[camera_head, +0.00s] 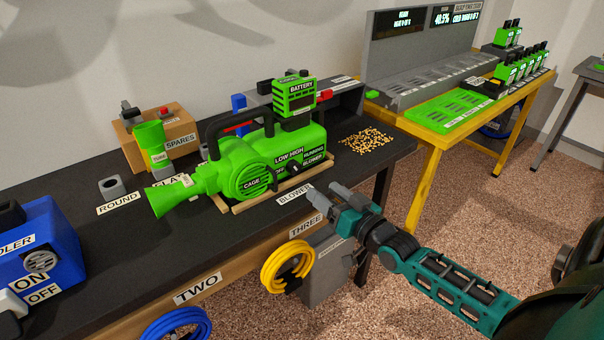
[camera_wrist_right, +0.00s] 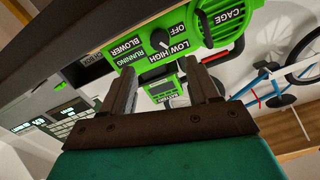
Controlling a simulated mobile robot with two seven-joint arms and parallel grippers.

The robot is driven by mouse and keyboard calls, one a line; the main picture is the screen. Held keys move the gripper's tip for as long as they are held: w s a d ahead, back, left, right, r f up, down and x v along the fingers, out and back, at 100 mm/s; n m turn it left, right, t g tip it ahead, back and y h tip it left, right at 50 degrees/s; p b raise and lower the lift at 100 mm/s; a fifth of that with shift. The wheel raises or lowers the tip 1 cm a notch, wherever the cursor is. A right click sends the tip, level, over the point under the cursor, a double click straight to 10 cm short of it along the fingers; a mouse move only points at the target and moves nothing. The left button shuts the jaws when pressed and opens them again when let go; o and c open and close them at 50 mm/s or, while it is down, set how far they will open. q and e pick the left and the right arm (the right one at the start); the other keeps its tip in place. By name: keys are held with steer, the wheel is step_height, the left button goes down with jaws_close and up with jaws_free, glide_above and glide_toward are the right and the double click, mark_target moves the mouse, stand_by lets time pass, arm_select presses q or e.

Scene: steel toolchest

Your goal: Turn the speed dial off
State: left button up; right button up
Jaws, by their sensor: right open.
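The green blower (camera_head: 270,155) lies on the dark bench in the head view, its nozzle pointing left. Its speed dial (camera_wrist_right: 159,40) shows in the wrist view as a dark round knob with a light pointer mark, beside the labels OFF, LOW and HIGH. I cannot tell for certain which label the pointer faces. In the head view the dial (camera_head: 280,171) is small, on the blower's front side. My right gripper (camera_head: 328,193) is open and empty, in front of the blower and apart from it. In the wrist view its two fingers (camera_wrist_right: 163,67) point toward the dial panel. My left gripper is out of view.
A green battery (camera_head: 295,96) stands upright on the blower. A pile of yellow bits (camera_head: 367,140) lies to the right on the bench. A blue machine (camera_head: 42,255) with ON and OFF labels stands at the left. A yellow hose coil (camera_head: 287,266) hangs below the bench's front edge.

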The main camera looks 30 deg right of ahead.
mark_target(297, 170)
steer(key=w, duration=0.6)
steer(key=w+b, duration=0.1)
steer(key=w, duration=0.2)
steer(key=shift+a+f, duration=0.1)
steer(key=shift+a, duration=0.25)
steer(key=shift+w, duration=0.35)
steer(key=shift+c, duration=0.3)
steer(key=c, duration=1)
